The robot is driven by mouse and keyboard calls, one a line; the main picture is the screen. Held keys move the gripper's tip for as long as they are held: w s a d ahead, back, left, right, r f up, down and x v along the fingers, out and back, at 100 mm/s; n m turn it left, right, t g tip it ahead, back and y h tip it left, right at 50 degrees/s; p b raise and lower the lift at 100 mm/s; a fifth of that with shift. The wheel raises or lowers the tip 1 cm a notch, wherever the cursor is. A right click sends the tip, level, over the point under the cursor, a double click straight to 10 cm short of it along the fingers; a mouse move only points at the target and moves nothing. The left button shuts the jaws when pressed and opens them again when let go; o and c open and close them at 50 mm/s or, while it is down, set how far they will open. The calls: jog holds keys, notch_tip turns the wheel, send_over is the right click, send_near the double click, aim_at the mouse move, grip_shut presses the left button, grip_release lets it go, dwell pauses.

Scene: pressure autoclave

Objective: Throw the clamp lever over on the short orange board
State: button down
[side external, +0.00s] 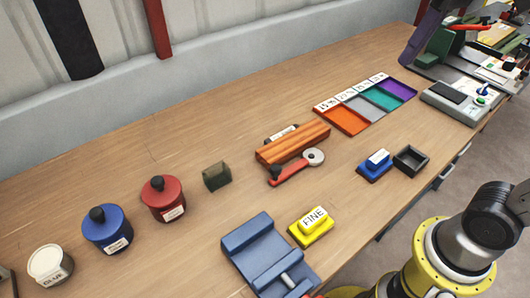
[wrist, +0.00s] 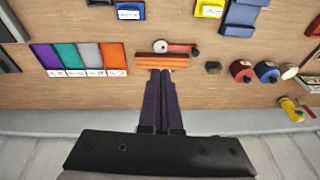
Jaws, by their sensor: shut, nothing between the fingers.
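The short orange board (side external: 293,143), striped like wood, lies mid-table in the side view. It also shows in the wrist view (wrist: 162,62). A red lever (side external: 293,171) lies along its front side, with a pale round disc (side external: 314,157) at its right end and a dark knob (side external: 276,174) at its left end. In the wrist view the red lever (wrist: 178,47) and the disc (wrist: 160,46) sit just above the board. My gripper (wrist: 161,72) is shut and empty. Its fingertips overlap the board's lower edge in the wrist view; height is unclear. The gripper is not seen in the side view.
Coloured trays (side external: 345,119) stand right of the board. A small dark green block (side external: 217,176), a red jar (side external: 163,198) and a blue jar (side external: 106,229) stand to its left. A blue fixture (side external: 262,240) and a yellow FINE block (side external: 312,224) are in front. Bare wood surrounds the lever.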

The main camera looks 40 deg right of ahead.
jog(key=w+a+f+n+g, duration=0.15)
jog(key=w+a, duration=0.25)
jog(key=w, duration=0.5)
jog(key=w+a+f+m+g, duration=0.1)
jog(key=w+a+g, duration=0.25)
jog(key=w, duration=0.65)
jog(key=w+a+f+n+g, duration=0.1)
jog(key=w+a+f, duration=0.2)
jog(key=f, duration=0.5)
jog(key=w+a+f+n+g+h, duration=0.1)
jog(key=w+a+f, duration=0.2)
jog(key=a+f, duration=0.3)
notch_tip(320, 180, down, 3)
jog(key=shift+w+r, duration=0.15)
jog(key=shift+w, duration=0.1)
jog(key=x, duration=1)
jog(key=shift+s+d, duration=0.1)
jog(key=shift+s, duration=0.1)
jog(key=shift+s+d, duration=0.15)
jog(key=shift+s, duration=0.8)
jog(key=shift+s+d, duration=0.15)
jog(key=shift+s, duration=0.75)
